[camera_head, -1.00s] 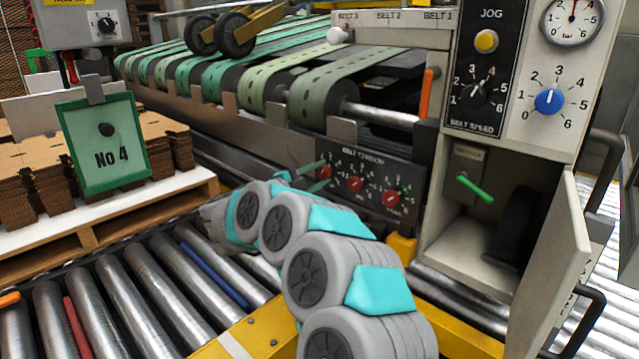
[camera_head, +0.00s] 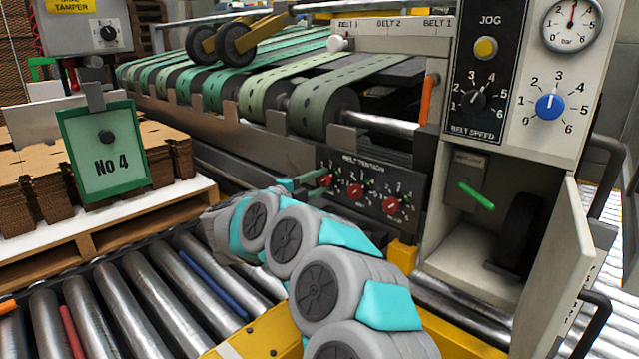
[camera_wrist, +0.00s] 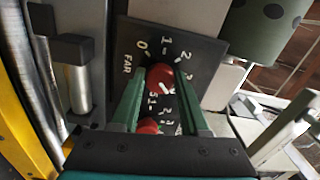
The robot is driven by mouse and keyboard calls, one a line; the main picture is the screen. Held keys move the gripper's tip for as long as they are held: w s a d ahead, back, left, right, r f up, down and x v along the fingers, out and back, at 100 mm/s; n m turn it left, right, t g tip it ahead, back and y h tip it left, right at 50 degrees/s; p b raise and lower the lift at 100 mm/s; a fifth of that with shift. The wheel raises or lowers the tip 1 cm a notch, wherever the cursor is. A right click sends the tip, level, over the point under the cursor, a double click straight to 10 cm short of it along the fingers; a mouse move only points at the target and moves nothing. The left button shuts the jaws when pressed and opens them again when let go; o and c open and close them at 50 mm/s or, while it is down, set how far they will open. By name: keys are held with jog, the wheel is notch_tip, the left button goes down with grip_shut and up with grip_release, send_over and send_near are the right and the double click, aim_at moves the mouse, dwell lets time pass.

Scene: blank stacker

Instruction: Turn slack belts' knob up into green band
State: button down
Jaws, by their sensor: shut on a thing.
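The dark belt tension panel (camera_head: 373,208) carries three red knobs in a row: left (camera_head: 325,180), middle (camera_head: 356,190) and right (camera_head: 391,205). My gripper (camera_head: 312,180) is at the left knob. In the wrist view my gripper (camera_wrist: 160,76) has its two green fingers on either side of the red knob (camera_wrist: 161,76) marked FAR, shut on it. A pale mark shows on this knob, but its exact reading is unclear. A second red knob (camera_wrist: 148,126) shows between the fingers, nearer the palm. Green perforated belts (camera_head: 268,92) run above the panel; I cannot tell which are slack.
An open cabinet door (camera_head: 557,275) and a green-handled switch (camera_head: 476,195) stand right of the panel. A yellow post (camera_head: 402,256) is below it. Rollers (camera_head: 150,300) and a pallet (camera_head: 120,225) with cardboard lie to the left.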

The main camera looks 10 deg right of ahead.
jog(key=shift+c, duration=2.1)
grip_release()
jog(key=shift+s+a, duration=0.1)
jog(key=shift+a, duration=0.05)
jog(key=p+v, duration=0.1)
jog(key=v, duration=0.6)
jog(key=shift+s+a, duration=0.2)
